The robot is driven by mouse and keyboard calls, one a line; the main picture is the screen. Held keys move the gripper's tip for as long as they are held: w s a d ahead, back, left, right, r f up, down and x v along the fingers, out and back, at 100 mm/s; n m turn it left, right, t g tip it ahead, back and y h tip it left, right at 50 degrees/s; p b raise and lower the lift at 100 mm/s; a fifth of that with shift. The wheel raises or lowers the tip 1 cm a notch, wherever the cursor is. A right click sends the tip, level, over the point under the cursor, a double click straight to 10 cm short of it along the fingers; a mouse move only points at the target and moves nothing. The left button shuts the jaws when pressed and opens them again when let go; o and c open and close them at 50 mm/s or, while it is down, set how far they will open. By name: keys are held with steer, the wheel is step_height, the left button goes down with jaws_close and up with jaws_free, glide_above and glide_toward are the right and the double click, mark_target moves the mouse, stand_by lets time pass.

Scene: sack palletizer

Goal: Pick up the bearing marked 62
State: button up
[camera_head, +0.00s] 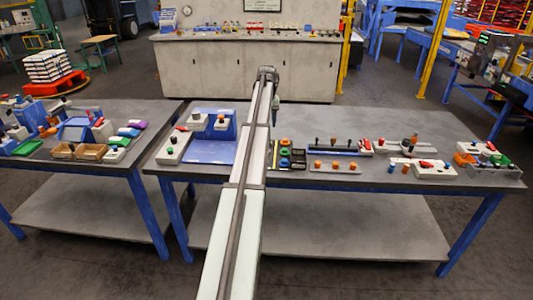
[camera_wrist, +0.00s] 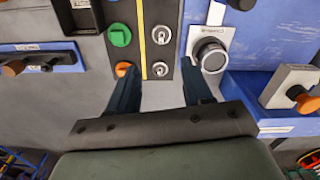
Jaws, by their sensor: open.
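In the wrist view, two small silver ring-shaped parts that look like bearings, an upper one (camera_wrist: 161,34) and a lower one (camera_wrist: 160,69), sit on a dark board on the right of a yellow stripe (camera_wrist: 142,40). Their markings are too small to read, so I cannot tell which is marked 62. My gripper (camera_wrist: 160,76) is open and empty, its two dark fingers on either side of the board's lower end, with the lower ring between them in the picture. In the head view, my arm hides part of this area.
A green disc (camera_wrist: 120,35) and an orange part (camera_wrist: 123,69) sit left of the stripe. A grey box with a black knob (camera_wrist: 210,55) is close by the right finger. A blue fixture (camera_wrist: 270,95) stands right. The workbench (camera_head: 390,150) carries several colored control parts.

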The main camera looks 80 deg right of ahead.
step_height(320, 180, down, 13)
steer(key=shift+w+f, duration=0.1)
steer(key=shift+f, duration=0.1)
stand_by(0.6)
steer(key=shift+c, duration=0.3)
steer(key=c, duration=0.8)
